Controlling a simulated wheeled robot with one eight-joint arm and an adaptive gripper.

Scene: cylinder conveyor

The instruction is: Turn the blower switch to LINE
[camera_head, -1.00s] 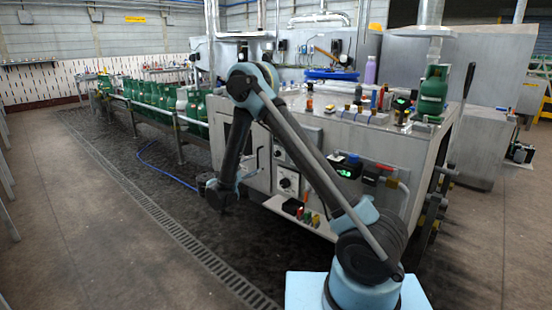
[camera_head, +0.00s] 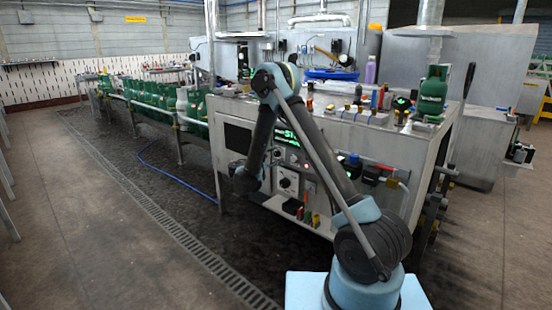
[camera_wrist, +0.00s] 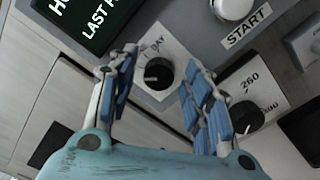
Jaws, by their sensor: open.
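A round black knob (camera_wrist: 159,73) sits on a white plate on the machine's panel in the wrist view, with a light mark on its face. The plate's small print seems to read "DAY"; I cannot read LINE on it. My gripper (camera_wrist: 158,66) is open, its blue-padded fingers to the left and right of this knob in the picture. I see no contact. In the head view my gripper (camera_head: 243,179) is at the front of the machine. A second black knob (camera_wrist: 246,117), on a plate marked 260 and 200, is right of the right finger.
A dark display (camera_wrist: 88,18) with white text is at the upper left of the wrist view. A white round button (camera_wrist: 234,8) sits above a START label (camera_wrist: 246,27). In the head view, green cylinders (camera_head: 150,94) line the conveyor at left.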

